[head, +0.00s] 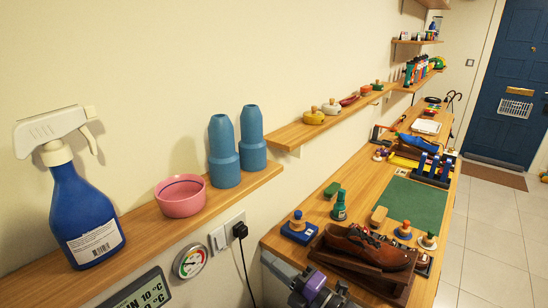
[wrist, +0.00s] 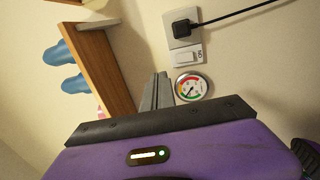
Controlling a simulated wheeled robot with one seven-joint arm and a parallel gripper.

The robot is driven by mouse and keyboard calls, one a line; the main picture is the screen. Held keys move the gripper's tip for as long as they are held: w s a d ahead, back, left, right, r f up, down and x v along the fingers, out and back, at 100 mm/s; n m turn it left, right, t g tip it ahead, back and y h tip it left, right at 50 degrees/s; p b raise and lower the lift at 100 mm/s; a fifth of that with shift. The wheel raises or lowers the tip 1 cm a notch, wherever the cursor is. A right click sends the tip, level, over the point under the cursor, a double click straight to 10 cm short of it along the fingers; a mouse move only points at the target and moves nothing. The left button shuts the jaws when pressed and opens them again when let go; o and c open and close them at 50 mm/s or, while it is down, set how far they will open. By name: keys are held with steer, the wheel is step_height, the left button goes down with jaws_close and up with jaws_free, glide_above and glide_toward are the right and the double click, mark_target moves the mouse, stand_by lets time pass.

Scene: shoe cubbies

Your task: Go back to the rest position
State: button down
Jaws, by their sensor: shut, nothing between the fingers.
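My gripper (wrist: 160,78) shows in the wrist view as two grey fingers held together, with nothing between them. The fingers point towards the pale wall, near a round dial gauge (wrist: 188,87) and a wall socket (wrist: 182,30). In the head view, a purple part of my arm shows at the bottom edge, in front of the workbench (head: 285,240). The fingertips cannot be made out clearly there.
A wooden shelf (head: 140,236) on the left holds a blue spray bottle (head: 85,215), a pink bowl (head: 181,197) and two blue bottles (head: 223,155). A brown shoe (head: 370,248) lies on the crowded bench. Tiled floor (head: 492,240) is clear at right.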

steer(key=s+d+r+m+t+h, duration=0.55)
steer(key=s+d+m+t, duration=0.25)
steer(key=m, duration=0.3)
steer(key=s+d+f+m+g+h, duration=0.2)
steer(key=s+d+m+h, duration=0.1)
steer(key=s, duration=0.9)
steer(key=s+d+f+m+g+h, duration=0.2)
steer(key=s+d+m, duration=0.3)
steer(key=s+m, duration=0.3)
steer(key=s+d+f+m+g+h+b, duration=0.1)
steer(key=s+d+f+m+g+h, duration=0.1)
steer(key=s, duration=1.5)
steer(key=d+f+m+h, duration=0.1)
steer(key=d+m+h, duration=0.1)
steer(key=d+m, duration=0.1)
steer(key=shift+f+m+h, duration=0.25)
steer(key=shift+m+h, duration=0.05)
steer(key=shift+h, duration=0.05)
